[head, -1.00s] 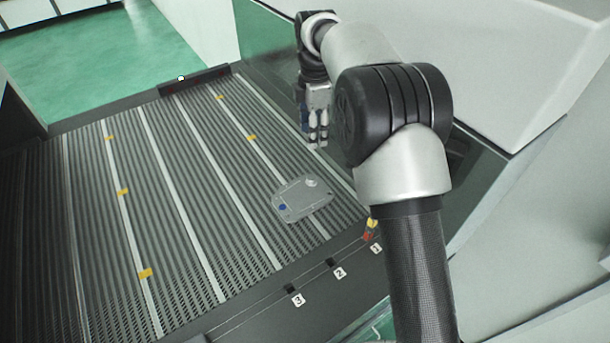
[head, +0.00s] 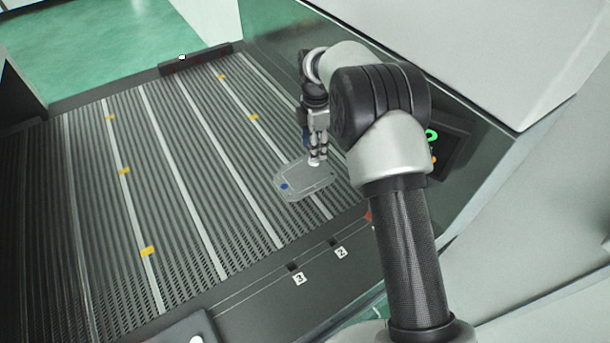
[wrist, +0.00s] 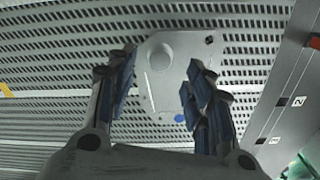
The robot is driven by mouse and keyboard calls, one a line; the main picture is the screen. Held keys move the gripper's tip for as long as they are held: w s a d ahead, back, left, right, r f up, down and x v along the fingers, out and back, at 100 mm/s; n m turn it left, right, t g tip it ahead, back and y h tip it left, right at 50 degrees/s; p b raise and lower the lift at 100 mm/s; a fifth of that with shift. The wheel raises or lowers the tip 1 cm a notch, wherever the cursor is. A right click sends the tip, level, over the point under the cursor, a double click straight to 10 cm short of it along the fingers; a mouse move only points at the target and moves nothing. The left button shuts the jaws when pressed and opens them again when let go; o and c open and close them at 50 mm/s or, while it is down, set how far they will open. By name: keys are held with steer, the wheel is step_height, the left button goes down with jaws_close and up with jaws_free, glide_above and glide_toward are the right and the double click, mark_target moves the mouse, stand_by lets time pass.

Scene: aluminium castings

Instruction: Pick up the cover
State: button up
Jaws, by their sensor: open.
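The cover (head: 300,184) is a flat grey plate with a blue dot near one end and a raised round boss. It lies on the ribbed conveyor surface near its front right. In the wrist view the cover (wrist: 178,72) shows between and beyond my fingers, with the boss near the left finger and the blue dot near the right finger. My gripper (head: 316,160) points down at the boss end of the cover. I cannot tell the exact height of the fingertips above the cover.
The ribbed conveyor (head: 190,240) has light strips and several yellow markers (head: 148,251). A dark front rail (head: 318,262) carries numbered labels. A dark glossy side wall (head: 275,62) stands close to the right of my gripper. The conveyor left of the cover is clear.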

mark_target(304, 174)
step_height(304, 174, down, 4)
steer(key=shift+f, duration=0.25)
jaws_close()
stand_by(0.5)
steer(key=shift+r, duration=0.1)
